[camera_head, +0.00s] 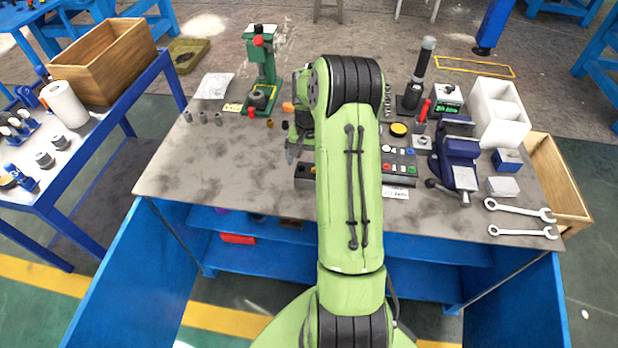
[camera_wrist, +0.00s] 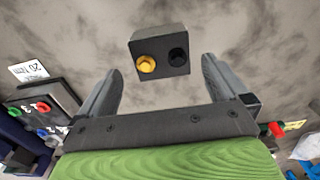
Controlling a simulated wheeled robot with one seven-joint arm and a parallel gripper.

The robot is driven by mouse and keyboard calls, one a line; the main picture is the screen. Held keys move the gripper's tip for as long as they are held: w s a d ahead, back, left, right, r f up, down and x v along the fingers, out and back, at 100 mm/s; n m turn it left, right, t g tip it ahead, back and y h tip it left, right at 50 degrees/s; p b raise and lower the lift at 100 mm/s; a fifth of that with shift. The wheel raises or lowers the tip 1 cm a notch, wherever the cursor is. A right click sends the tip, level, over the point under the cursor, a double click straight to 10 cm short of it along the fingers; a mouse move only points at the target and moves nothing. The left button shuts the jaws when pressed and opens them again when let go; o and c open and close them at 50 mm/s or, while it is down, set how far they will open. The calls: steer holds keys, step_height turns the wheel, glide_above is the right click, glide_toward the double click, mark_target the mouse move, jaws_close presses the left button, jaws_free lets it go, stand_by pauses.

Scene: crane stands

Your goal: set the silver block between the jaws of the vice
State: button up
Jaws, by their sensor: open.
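The silver block (camera_head: 503,187) lies on the bench at the right, beside the vice and apart from it. The blue vice (camera_head: 460,152) stands to its left, with a grey metal part facing the front; I cannot make out the gap between its jaws. My gripper (camera_wrist: 160,66) is open and empty, its two grey fingers spread. In the head view it is mostly hidden by my green arm, left of the vice. In the wrist view a dark box with a yellow and a black button (camera_wrist: 160,52) shows beyond the fingertips. The silver block is not in the wrist view.
A control panel (camera_head: 400,168) stands between my arm and the vice. A blue block (camera_head: 507,160) and white bin (camera_head: 498,112) are behind the silver block; two wrenches (camera_head: 520,210) lie in front. A green press (camera_head: 262,70) stands at the back left. The bench's front left is clear.

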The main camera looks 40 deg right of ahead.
mark_target(308, 170)
step_height(308, 170, down, 5)
steer(key=shift+a+f+b, duration=0.1)
steer(key=shift+f+b, duration=0.05)
steer(key=shift+b, duration=0.8)
steer(key=shift+c, duration=1)
steer(key=shift+w+r, duration=0.1)
steer(key=shift+r, duration=0.1)
steer(key=c, duration=1.3)
step_height(308, 170, up, 10)
steer(key=p, duration=0.3)
steer(key=shift+c, duration=0.2)
